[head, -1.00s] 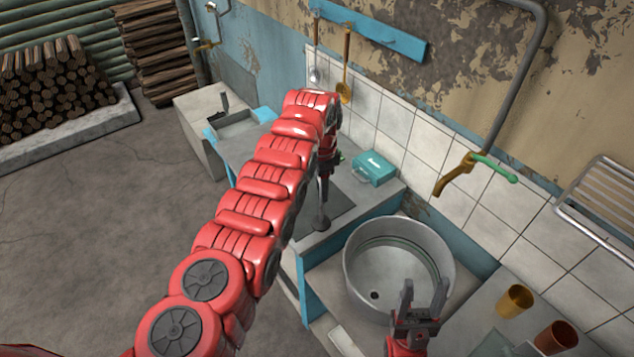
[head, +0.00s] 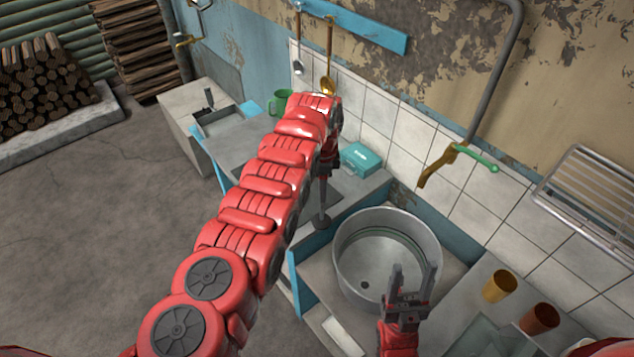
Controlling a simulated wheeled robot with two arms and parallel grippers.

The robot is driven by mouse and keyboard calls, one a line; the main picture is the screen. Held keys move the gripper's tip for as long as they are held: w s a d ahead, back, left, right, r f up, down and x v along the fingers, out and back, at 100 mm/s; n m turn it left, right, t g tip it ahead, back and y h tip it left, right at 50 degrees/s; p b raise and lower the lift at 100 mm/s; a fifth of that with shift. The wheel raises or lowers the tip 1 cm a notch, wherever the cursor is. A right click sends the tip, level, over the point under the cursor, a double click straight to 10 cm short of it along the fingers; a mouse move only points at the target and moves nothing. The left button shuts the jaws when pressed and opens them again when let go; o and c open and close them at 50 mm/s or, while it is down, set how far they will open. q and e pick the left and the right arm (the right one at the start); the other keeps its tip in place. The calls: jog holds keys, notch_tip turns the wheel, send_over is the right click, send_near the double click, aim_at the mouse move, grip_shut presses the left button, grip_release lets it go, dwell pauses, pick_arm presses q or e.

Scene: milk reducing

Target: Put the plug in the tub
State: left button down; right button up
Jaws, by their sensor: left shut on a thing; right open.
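The metal tub (head: 343,265) is a round grey basin set in the counter, with a dark drain hole in its floor. My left gripper (head: 324,178) points down and is shut on the plug (head: 322,220), a grey piece with a flared lower end. The plug hangs just left of the tub's rim, outside it; its height above the counter is hard to tell. My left arm hides part of the counter behind it. My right gripper (head: 412,272) is open and empty, its fingers overlapping the tub's front right side in the picture.
A teal box (head: 361,158) stands behind the plug near the tiled wall. A green mug (head: 281,103) is farther back. A tap with a green handle (head: 478,158) is on the wall to the right. Yellow (head: 499,287) and brown (head: 540,319) cups stand right of the tub.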

pick_arm(q)
jog(key=s+d+f+m+p, duration=0.1)
jog(key=s+d+m+p, duration=0.2)
jog(key=s+d+m, duration=0.3)
jog(key=s+d+f+m+p, duration=0.1)
jog(key=s+d+m+p, duration=0.35)
jog(key=d, duration=0.45)
notch_tip(320, 180, down, 20)
jog(key=b, duration=1.8)
jog(key=shift+f, duration=0.15)
jog(key=shift+f+b, duration=0.45)
jog(key=shift+b, duration=0.75)
dwell(0.3)
jog(key=shift+c, duration=1.3)
grip_release()
jog(key=shift+a, duration=0.1)
jog(key=shift+o, duration=0.3)
